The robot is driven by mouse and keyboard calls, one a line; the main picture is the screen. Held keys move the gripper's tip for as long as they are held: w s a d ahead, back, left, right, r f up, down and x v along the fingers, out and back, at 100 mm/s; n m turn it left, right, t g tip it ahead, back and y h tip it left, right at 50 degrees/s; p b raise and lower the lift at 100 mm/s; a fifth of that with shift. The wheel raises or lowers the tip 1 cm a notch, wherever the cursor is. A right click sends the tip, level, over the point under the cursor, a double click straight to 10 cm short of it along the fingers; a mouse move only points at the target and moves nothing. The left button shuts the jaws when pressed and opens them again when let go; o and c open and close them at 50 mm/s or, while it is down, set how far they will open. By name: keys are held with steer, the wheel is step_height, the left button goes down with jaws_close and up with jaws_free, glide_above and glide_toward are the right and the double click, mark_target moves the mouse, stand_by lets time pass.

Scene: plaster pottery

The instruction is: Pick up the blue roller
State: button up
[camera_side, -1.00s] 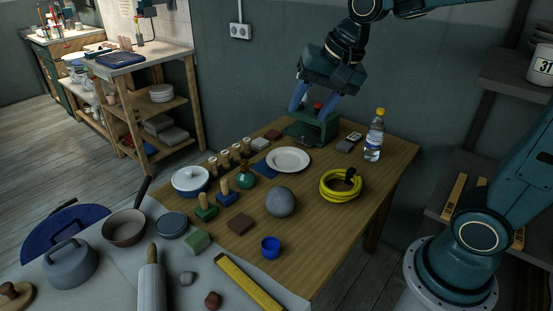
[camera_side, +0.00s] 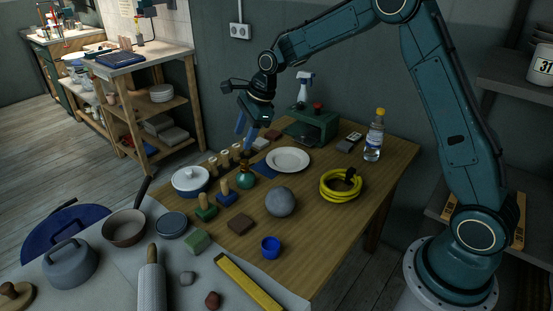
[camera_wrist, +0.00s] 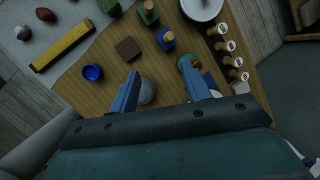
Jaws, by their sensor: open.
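The blue roller (camera_side: 226,198) looks like a blue block with an upright wooden handle. It stands on the wooden table beside a similar green one (camera_side: 206,211). In the wrist view the blue roller (camera_wrist: 166,42) lies beyond my fingertips, near the middle top. My gripper (camera_side: 246,135) hangs above the far left part of the table, behind and above the blue roller, pointing down. In the wrist view my gripper (camera_wrist: 164,80) has its fingers wide apart, with nothing held between them.

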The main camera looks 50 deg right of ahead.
steer(key=w+f+m, duration=0.4)
steer(key=f, duration=0.4)
steer(key=shift+w+d+f+m+y, duration=0.2)
steer(key=shift+d+f+m+y, duration=0.1)
steer(key=shift+d, duration=0.1)
glide_above(226, 194)
steer(key=d, duration=0.2)
steer(key=shift+s+f, duration=0.15)
steer(key=shift+f, duration=1.85)
steer(key=shift+s+f, duration=0.15)
steer(key=shift+f, duration=1.8)
steer(key=shift+a+f, duration=0.1)
steer(key=shift+x, duration=2.45)
jaws_close()
